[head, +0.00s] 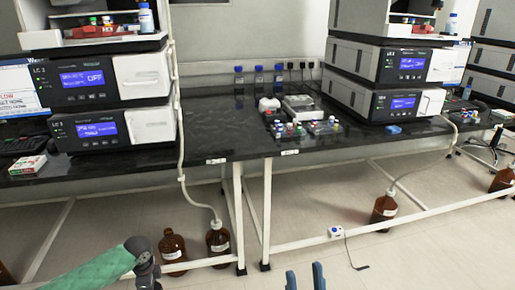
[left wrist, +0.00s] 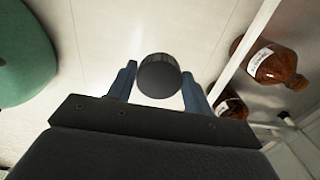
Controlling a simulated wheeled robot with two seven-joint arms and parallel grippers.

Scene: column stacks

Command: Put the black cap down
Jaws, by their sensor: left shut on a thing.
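The black cap (left wrist: 159,76) is round and dark, seen in the left wrist view between the two blue fingers of my left gripper (left wrist: 160,85). The left gripper is shut on it, with pale floor behind. In the head view my left arm comes in at the lower left, but its fingers and the cap are not visible there. My right gripper (head: 305,277) shows at the bottom edge of the head view, its two blue fingertips apart with nothing between them.
Brown bottles (head: 218,241) (head: 172,252) stand on the floor by the white bench legs; another bottle (head: 384,208) stands further right. The black bench top (head: 215,128) holds instrument stacks (head: 110,85) and a group of small vials (head: 305,128). Its middle-left part is clear.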

